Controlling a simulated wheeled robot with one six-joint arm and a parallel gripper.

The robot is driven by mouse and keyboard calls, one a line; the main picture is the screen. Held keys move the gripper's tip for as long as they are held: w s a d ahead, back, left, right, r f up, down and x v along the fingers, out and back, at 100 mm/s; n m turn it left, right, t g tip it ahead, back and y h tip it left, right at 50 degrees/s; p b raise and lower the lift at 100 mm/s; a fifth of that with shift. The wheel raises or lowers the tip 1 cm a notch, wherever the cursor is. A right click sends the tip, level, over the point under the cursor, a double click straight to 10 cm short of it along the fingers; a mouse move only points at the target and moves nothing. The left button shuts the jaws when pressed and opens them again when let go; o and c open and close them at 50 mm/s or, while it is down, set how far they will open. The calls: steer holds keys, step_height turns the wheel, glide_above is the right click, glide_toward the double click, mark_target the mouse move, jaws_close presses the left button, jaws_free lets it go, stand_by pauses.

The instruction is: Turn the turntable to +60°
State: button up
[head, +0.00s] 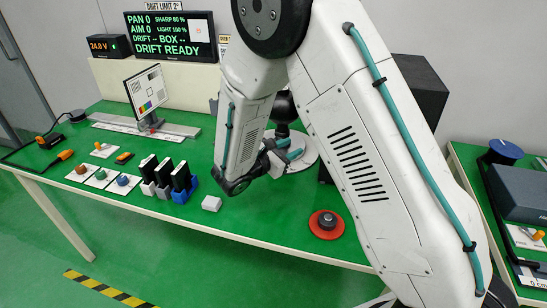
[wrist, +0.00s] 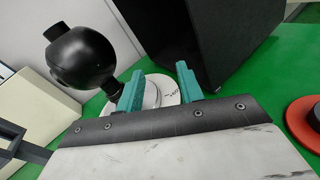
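The turntable looks to be the white disc (head: 304,157) at the table's back right, partly hidden by my arm in the head view. In the wrist view the disc (wrist: 160,92), with small dark marks, shows behind and between my fingers. A round black device (wrist: 82,58) stands at its left side; it also shows in the head view (head: 283,107). My gripper (wrist: 158,75) is open, its two teal fingers apart with nothing visible between them. Whether a finger touches the disc I cannot tell. The display (head: 170,35) reads PAN 0, AIM 0 and DRIFT READY.
A large black box (wrist: 195,35) stands close behind my fingers. A red round knob (head: 326,222) sits at the table's front right.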

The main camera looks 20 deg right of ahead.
steer(key=w+a+f+n+t, duration=0.1)
steer(key=a+f+n, duration=0.1)
steer(key=f, duration=0.1)
steer(key=w+a+f+n+t+y, duration=0.1)
steer(key=a+f+n+t, duration=0.1)
steer(key=f, duration=0.1)
steer(key=w+a+f+n+t+y, duration=0.1)
steer(key=a+f+n+t, duration=0.1)
steer(key=f, duration=0.1)
steer(key=shift+w+a+f, duration=0.1)
steer(key=shift+w+a, duration=0.2)
steer(key=shift+a, duration=0.1)
steer(key=shift+w+a+f, duration=0.1)
steer(key=shift+w+f, duration=0.1)
steer(key=x, duration=0.7)
steer(key=shift+w+f, duration=0.1)
steer(key=shift+w, duration=0.15)
jaws_close()
